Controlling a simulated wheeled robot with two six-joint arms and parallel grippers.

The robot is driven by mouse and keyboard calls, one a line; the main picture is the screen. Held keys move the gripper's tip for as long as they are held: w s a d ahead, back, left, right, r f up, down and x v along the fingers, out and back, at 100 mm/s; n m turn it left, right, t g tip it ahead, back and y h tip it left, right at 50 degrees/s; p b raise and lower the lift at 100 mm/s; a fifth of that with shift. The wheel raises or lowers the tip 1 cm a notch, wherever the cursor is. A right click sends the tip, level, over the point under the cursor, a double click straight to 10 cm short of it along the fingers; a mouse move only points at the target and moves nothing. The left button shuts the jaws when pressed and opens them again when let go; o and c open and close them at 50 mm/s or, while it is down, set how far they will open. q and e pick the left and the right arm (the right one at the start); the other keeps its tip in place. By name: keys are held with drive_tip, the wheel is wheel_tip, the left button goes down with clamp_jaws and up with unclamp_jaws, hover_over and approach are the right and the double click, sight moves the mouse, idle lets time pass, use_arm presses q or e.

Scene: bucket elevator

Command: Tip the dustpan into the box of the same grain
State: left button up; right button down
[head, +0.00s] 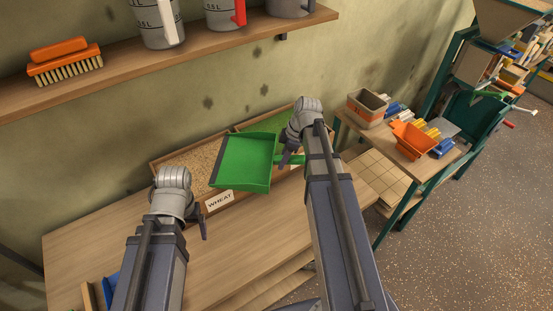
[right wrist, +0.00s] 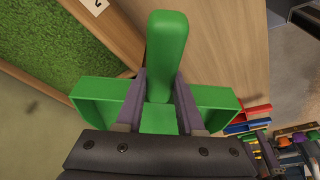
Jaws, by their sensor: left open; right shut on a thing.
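A green dustpan (head: 245,158) hangs over the wooden grain boxes at the back of the bench. My right gripper (head: 291,150) is shut on its handle, and the handle (right wrist: 167,55) shows between the fingers in the right wrist view. I see no separate grain on the pan's green surface, but cannot tell for sure. The box of tan grain (head: 196,160) has a label reading WHEAT (head: 219,201) and lies partly under the pan. A box of green grain (head: 268,124) sits to its right, and also shows in the right wrist view (right wrist: 45,45). My left gripper (head: 201,226) is open and empty in front of the wheat box.
A wall shelf (head: 200,60) above holds an orange brush (head: 64,60) and measuring jugs. A side table on the right carries a bin (head: 367,107), an orange scoop (head: 412,140) and small items. The bench top (head: 235,250) in front of the boxes is mostly clear.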

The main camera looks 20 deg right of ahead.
drive_tip(key=shift+d+f, duration=0.15)
drive_tip(key=shift+f, duration=0.3)
wheel_tip(320, 180, up, 5)
drive_tip(key=p, duration=0.4)
drive_tip(key=shift+f, duration=0.2)
use_arm(q)
wheel_tip(320, 180, up, 3)
drive_tip(key=shift+r, duration=0.1)
use_arm(e)
drive_tip(key=shift+f, duration=0.15)
use_arm(q)
drive_tip(key=shift+d, duration=0.1)
